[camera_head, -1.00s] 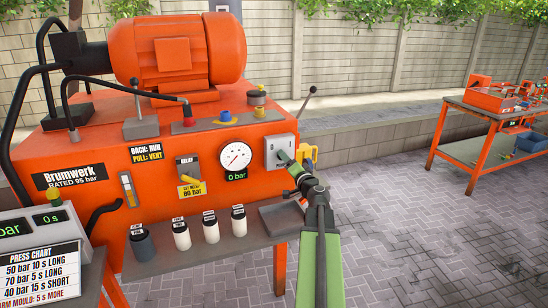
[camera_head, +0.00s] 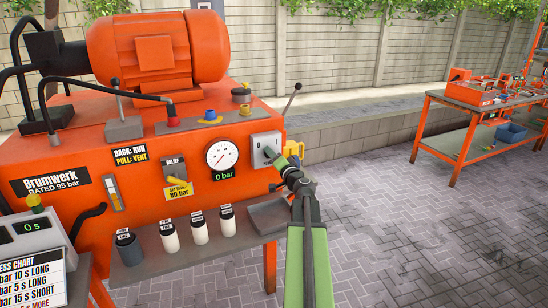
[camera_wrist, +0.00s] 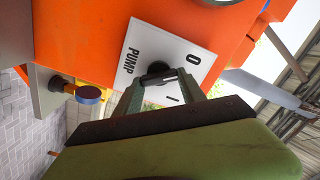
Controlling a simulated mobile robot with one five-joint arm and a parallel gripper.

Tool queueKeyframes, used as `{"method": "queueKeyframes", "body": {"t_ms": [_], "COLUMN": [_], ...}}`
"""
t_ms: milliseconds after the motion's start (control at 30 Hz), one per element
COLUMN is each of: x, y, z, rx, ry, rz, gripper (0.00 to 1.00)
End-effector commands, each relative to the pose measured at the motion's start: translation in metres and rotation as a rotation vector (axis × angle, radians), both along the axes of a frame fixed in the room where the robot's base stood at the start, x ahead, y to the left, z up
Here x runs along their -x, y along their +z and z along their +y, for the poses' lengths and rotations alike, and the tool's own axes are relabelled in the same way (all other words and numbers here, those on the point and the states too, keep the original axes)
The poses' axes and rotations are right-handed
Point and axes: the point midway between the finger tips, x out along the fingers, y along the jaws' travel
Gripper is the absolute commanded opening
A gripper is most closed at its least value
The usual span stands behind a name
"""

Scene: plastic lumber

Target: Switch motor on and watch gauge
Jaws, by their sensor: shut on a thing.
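The orange motor (camera_head: 152,50) sits on top of the orange hydraulic unit. The round white gauge (camera_head: 222,155) is on the unit's front, its digital readout below showing 0 bar. A grey switch plate (camera_head: 267,143) is right of the gauge. In the wrist view the plate (camera_wrist: 140,52) reads PUMP, with O and I marks and a black rotary knob (camera_wrist: 165,78). My gripper (camera_head: 271,155) is at this plate, and in the wrist view the gripper (camera_wrist: 158,80) is shut on the knob. The fingers partly hide the knob, and its exact turn is hard to tell.
A label reads BACK: RUN, PULL: VENT near a lever (camera_head: 119,98). Several cylinders stand on the front shelf, including a dark one (camera_head: 129,248). A press chart box (camera_head: 35,270) is at lower left. An orange workbench (camera_head: 480,125) stands right, with open paving between.

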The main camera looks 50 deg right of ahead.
Motion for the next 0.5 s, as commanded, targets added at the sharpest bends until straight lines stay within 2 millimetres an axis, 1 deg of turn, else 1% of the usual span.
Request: {"method": "queueKeyframes", "body": {"t_ms": [33,267,500], "x": [0.0012,0.0016,0.0017], "y": [-0.0006,-0.001,-0.0021], "z": [-0.0018,0.0014,0.002], "rx": [0.0,-0.035,-0.167], "ry": [-0.009,-0.01,-0.008], "rz": [0.001,-0.014,-0.066], "gripper": [0.07,0.07,0.07]}}
